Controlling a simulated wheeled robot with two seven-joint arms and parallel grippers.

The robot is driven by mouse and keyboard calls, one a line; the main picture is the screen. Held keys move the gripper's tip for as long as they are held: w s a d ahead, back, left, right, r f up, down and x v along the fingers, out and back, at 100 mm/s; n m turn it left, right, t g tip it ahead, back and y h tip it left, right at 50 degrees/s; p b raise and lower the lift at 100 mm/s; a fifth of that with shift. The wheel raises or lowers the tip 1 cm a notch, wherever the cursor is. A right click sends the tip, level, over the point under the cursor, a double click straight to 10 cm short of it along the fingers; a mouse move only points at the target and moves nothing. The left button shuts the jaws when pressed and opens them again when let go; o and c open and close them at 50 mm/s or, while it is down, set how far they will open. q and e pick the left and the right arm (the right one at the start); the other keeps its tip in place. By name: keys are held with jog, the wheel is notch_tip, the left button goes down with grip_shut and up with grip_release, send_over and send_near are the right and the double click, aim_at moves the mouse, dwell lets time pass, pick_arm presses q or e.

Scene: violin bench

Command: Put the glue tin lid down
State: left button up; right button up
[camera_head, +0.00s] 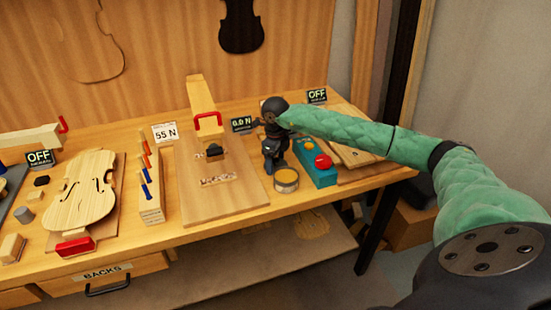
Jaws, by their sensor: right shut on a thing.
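The glue tin (287,181) stands near the front edge of the bench, right of the wooden board, with its round yellowish top showing. My right gripper (270,168) points down just left of and behind the tin, close to the bench top. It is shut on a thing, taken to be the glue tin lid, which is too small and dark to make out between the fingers. The wrist hides the bench behind it. My left gripper is not in view.
A teal box with a red button (317,172) stands right of the tin. A wooden board (240,195) with a red-handled clamp (208,119) lies left. A violin plate (83,190) and tool rack (151,197) are further left. Bare bench shows before the tin.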

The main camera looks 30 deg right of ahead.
aim_at(276, 159)
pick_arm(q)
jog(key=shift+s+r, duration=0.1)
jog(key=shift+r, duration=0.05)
pick_arm(e)
jog(key=shift+f, duration=0.15)
jog(key=o, duration=1)
jog(key=shift+c, duration=0.2)
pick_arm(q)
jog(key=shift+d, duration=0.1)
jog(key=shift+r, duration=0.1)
pick_arm(e)
jog(key=shift+r, duration=0.6)
jog(key=shift+r+b, duration=0.6)
jog(key=shift+r, duration=0.35)
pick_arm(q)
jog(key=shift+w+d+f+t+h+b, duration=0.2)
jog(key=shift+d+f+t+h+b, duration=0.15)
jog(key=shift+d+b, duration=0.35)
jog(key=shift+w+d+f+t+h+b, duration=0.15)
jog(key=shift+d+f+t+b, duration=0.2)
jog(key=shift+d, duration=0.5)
pick_arm(e)
notch_tip(276, 159, up, 9)
